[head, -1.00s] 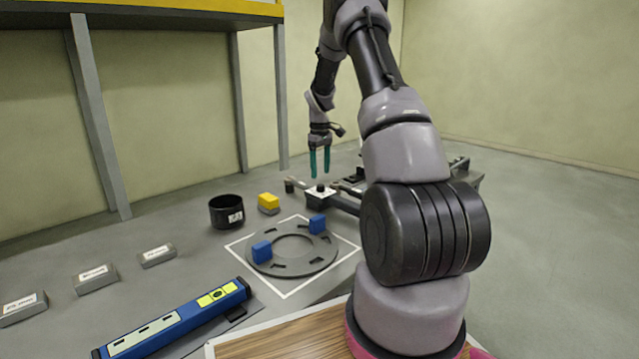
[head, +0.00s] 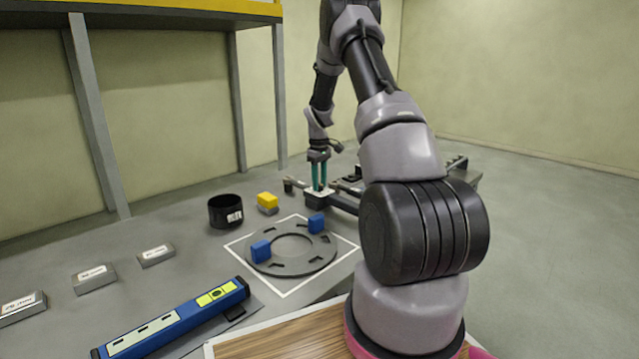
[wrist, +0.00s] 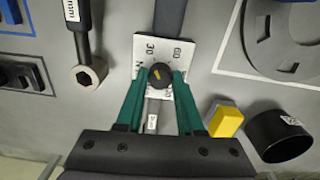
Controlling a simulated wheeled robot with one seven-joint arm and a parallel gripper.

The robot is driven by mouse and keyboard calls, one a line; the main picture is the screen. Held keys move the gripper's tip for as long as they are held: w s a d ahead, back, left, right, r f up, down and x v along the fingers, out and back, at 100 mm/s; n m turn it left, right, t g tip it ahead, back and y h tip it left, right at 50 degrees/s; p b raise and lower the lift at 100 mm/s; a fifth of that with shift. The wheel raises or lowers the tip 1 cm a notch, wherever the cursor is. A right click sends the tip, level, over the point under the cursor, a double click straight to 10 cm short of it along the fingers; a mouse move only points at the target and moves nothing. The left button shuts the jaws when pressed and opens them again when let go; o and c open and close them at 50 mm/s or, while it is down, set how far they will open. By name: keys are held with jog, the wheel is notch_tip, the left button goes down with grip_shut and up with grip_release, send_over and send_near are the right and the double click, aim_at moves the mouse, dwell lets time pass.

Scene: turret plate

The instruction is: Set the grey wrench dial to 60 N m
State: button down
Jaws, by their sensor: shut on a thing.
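The dial's black knob (wrist: 160,75) sits on a white scale plate (wrist: 150,46) on the grey wrench (wrist: 170,16). A short yellow mark on the knob points roughly toward the upper left. The plate reads 30 at upper left and 60 at upper right; lower marks are partly hidden by the fingers. My gripper (wrist: 160,78) has its teal fingers shut on the knob, one on each side. In the head view my gripper (head: 319,187) reaches down onto the white plate (head: 308,194), and the knob is hidden between the fingers.
A yellow-topped block (wrist: 226,119) and a black cup (wrist: 279,137) lie close to the right of my fingers. A socket tool (wrist: 85,78) lies on the left. The dark ring plate (head: 288,265) with blue blocks sits nearer the base, beside a blue level (head: 180,322).

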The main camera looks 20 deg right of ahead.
jog(key=shift+m, duration=0.3)
jog(key=m, duration=1.1)
dwell(0.6)
jog(key=c, duration=0.5)
grip_release()
notch_tip(320, 180, up, 11)
jog(key=shift+f, duration=0.1)
